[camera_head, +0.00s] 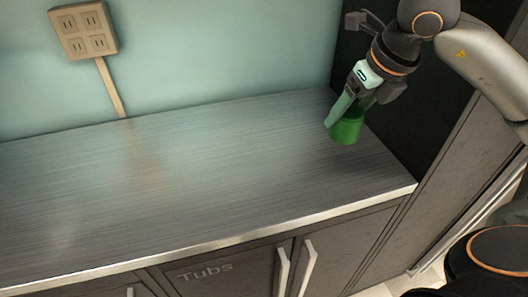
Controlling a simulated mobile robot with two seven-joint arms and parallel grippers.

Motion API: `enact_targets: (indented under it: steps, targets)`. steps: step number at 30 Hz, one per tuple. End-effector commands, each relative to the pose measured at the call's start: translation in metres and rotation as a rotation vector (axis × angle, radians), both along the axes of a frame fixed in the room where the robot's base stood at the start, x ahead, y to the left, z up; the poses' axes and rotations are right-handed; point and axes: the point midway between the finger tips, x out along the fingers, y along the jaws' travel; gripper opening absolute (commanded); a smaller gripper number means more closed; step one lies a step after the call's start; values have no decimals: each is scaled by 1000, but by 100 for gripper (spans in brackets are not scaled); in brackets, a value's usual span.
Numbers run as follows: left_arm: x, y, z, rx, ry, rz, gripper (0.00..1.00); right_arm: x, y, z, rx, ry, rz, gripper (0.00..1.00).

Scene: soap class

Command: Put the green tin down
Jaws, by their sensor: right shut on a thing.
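The green tin (347,129) is at the far right end of the grey countertop (190,190), partly hidden by the gripper's fingers. My right gripper (350,112) is shut on the green tin from above and holds it upright or slightly tilted. I cannot tell whether the tin's base touches the counter. My left gripper is not in view.
The countertop is bare to the left of the tin. A dark panel (400,130) closes off its right end. A wall socket box (84,31) hangs at the back left. Below the front edge are cupboard doors, one marked "Tubs" (205,271), with handles (308,266).

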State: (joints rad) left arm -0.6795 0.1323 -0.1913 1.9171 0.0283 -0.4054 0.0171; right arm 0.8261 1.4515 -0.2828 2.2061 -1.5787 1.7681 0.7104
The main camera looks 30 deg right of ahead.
Motion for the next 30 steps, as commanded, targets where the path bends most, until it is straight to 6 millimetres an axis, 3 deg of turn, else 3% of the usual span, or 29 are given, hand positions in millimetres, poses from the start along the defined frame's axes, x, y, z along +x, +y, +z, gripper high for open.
enact_targets:
  steps: [11, 15, 27, 30]
  targets:
    - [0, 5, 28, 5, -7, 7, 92, 33, 66, -27, 5, -1, 10, 1]
    - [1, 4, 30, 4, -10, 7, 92, 43, 85, -56, 4, 1, 6, 1]
    - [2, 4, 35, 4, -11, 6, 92, 57, 111, -95, 2, 2, 3, 1]
    - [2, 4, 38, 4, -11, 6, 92, 56, 109, -110, 0, 2, 0, 1]
